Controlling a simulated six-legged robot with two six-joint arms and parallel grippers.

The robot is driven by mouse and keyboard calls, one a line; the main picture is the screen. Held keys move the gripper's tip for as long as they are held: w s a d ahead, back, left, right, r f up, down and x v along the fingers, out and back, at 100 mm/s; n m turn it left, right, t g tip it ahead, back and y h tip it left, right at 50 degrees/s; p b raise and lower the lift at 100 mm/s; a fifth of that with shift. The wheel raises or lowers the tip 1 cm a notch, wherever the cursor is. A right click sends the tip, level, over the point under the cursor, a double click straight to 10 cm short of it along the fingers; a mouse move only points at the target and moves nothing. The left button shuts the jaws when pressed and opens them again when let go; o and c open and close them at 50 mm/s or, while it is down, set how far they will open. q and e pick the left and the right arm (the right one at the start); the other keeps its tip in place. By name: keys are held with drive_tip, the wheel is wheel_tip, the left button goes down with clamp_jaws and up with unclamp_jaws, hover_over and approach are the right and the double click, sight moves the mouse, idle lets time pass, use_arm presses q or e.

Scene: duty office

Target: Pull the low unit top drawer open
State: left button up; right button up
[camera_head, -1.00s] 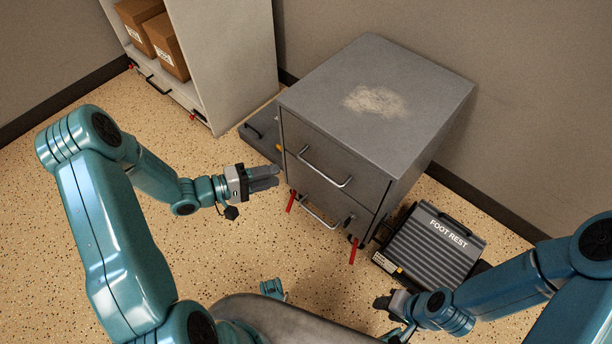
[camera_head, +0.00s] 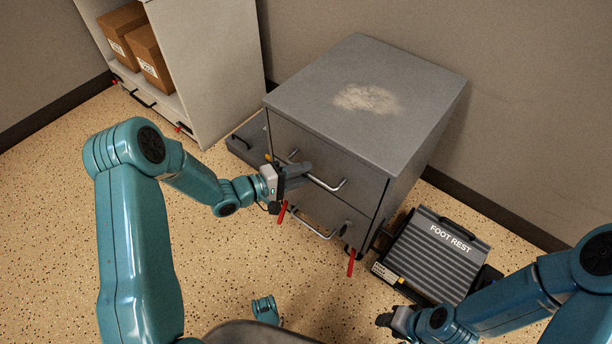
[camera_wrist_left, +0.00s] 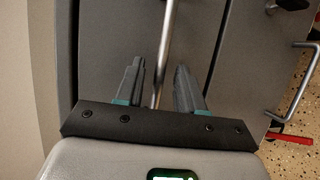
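The top drawer (camera_head: 355,172) has a silver bar handle (camera_head: 325,184). My left gripper (camera_head: 303,171) is at the left part of this handle. In the left wrist view, the handle bar (camera_wrist_left: 166,45) runs between the two open fingers of my left gripper (camera_wrist_left: 160,85), with a gap on each side. My right gripper (camera_head: 390,318) is at the lower right, away from the unit; its fingers are too small to read.
A foot rest (camera_head: 437,258) lies on the floor right of the unit. The lower drawer has its own handle (camera_head: 312,225), with red tabs (camera_head: 351,263) near it. A shelf unit (camera_head: 215,60) with cardboard boxes (camera_head: 150,58) stands at the back left. The front floor is mostly clear.

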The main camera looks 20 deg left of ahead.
use_arm(q)
drive_tip(key=shift+x, duration=0.9)
use_arm(e)
drive_tip(key=shift+w+f, duration=0.1)
drive_tip(key=shift+f, duration=0.2)
use_arm(q)
clamp_jaws()
drive_tip(key=shift+s, duration=0.1)
